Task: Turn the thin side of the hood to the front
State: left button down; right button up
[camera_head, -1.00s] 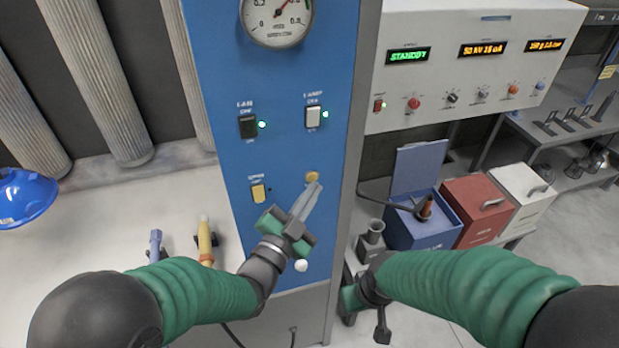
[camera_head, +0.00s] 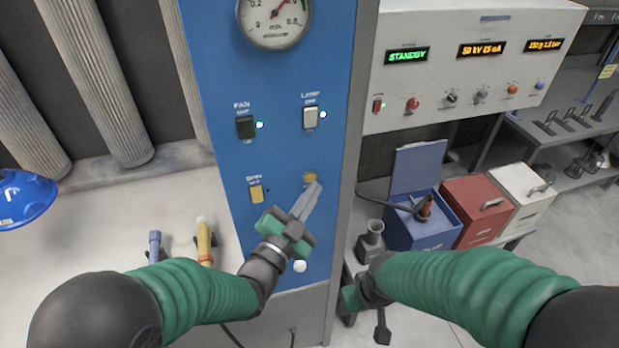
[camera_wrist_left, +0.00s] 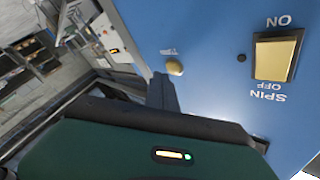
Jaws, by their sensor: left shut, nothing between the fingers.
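A blue helmet-like thing (camera_head: 24,198), perhaps the hood, shows at the far left, cut off by the picture edge. I cannot tell which side of it is thin. A blue panel (camera_head: 225,95) carries a SPIN switch (camera_head: 257,193) and a small round yellow button (camera_head: 310,177). My left gripper (camera_head: 316,187) is shut and empty, its fingertips just below the button. In the wrist view, a fingertip lies close to the button (camera_wrist_left: 174,68); I cannot tell whether they touch. My right gripper (camera_head: 372,284) is at the lower middle, its fingers unclear.
FAN (camera_head: 246,127) and LAMP (camera_head: 311,118) switches sit higher on the panel, under a gauge (camera_head: 274,15). An open blue box (camera_head: 425,232), a red box (camera_head: 480,208) and a white box (camera_head: 524,192) stand at right. A yellow-handled thing (camera_head: 205,240) is at lower left.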

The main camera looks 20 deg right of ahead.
pick_arm(q)
jog(key=shift+d, duration=0.3)
jog(key=shift+a, duration=0.2)
jog(key=shift+w+r+b, duration=0.1)
jog(key=shift+w+b, duration=0.2)
jog(key=shift+w, duration=0.1)
